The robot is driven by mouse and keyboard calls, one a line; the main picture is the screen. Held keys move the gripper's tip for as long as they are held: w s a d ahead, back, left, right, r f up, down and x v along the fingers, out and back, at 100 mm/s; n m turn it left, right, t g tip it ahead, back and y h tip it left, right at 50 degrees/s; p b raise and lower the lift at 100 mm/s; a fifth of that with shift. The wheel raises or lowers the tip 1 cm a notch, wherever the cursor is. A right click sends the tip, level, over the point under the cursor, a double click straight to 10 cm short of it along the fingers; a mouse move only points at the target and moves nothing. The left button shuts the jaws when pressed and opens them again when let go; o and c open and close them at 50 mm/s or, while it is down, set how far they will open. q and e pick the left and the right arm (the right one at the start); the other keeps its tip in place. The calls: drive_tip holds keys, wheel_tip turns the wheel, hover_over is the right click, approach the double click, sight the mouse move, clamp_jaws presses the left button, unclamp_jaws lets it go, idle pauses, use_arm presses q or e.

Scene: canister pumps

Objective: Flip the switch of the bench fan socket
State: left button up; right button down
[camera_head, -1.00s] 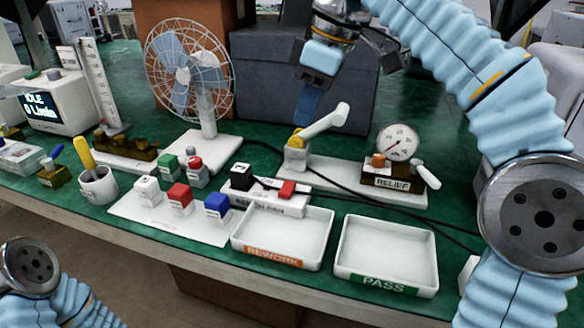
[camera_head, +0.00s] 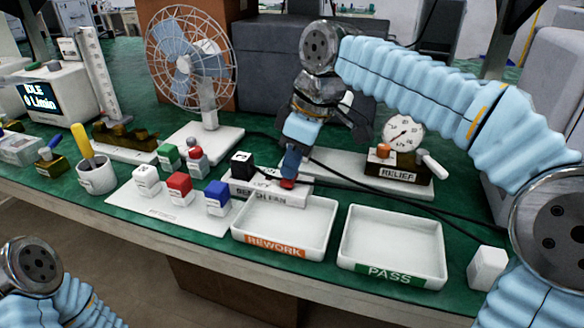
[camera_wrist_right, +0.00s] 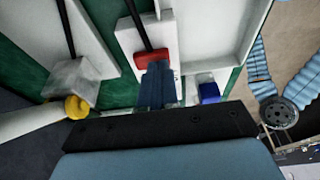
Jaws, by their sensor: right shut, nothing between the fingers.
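The bench fan socket (camera_head: 268,197) is a white block near the middle of the bench, its label partly covered. A black block (camera_head: 242,165) sits at its left end and a red switch (camera_head: 288,184) at its right end. My right gripper (camera_head: 290,168) is shut and empty, pointing down with its blue fingertips right at the red switch. In the right wrist view, the shut fingertips (camera_wrist_right: 157,82) overlap the edge of the red switch (camera_wrist_right: 150,57). I cannot tell whether they touch it. The fan (camera_head: 190,62) stands behind. My left gripper is out of view.
The REWORK tray (camera_head: 325,250) and PASS tray (camera_head: 435,265) stand in front of the socket. A white mat (camera_head: 150,207) with coloured blocks lies left. The gauge (camera_head: 404,132) and RELIEF block (camera_head: 392,172) stand right. Black cables cross the bench near the gripper.

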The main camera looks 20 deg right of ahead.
drive_tip(key=shift+f, duration=0.25)
drive_tip(key=shift+s+a+f+t+b, duration=0.1)
drive_tip(key=shift+s+f+t+b, duration=0.1)
drive_tip(key=shift+f+t+b, duration=0.45)
drive_tip(key=shift+r+h, duration=0.3)
drive_tip(key=shift+f, duration=0.1)
drive_tip(key=shift+g, duration=0.25)
